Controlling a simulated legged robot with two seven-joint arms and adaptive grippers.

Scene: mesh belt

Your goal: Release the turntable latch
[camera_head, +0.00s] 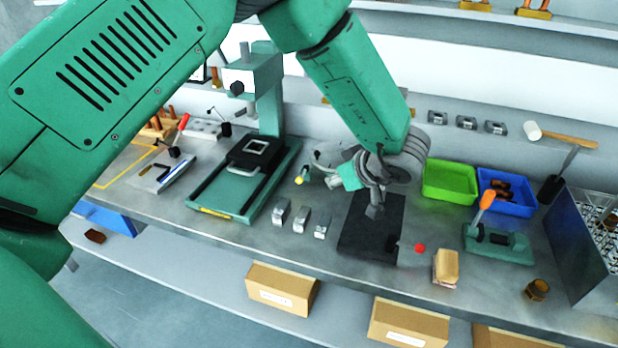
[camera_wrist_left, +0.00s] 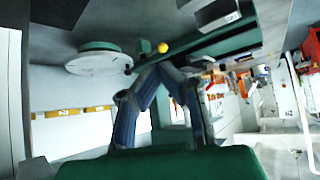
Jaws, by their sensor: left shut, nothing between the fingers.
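The turntable (camera_head: 328,153) is a pale round disc on the bench, partly hidden behind my left gripper; its underside-up disc also shows in the left wrist view (camera_wrist_left: 97,63). A yellow knob (camera_head: 299,180), likely the latch's handle, sits at its left front. In the left wrist view the yellow knob (camera_wrist_left: 163,47) shows just past my fingertips beside a small green block. My left gripper (camera_head: 374,210) is shut and empty, to the right of the knob and above a black pad; its fingertips (camera_wrist_left: 158,66) appear apart from the knob. My right gripper is not in view.
A green press (camera_head: 262,110) stands left. Several metal blocks (camera_head: 300,219) lie in front of the turntable. The black pad (camera_head: 368,243), a red button (camera_head: 420,248), green bin (camera_head: 450,182), blue bin (camera_head: 520,206) and a toggle clamp (camera_head: 497,243) are to the right.

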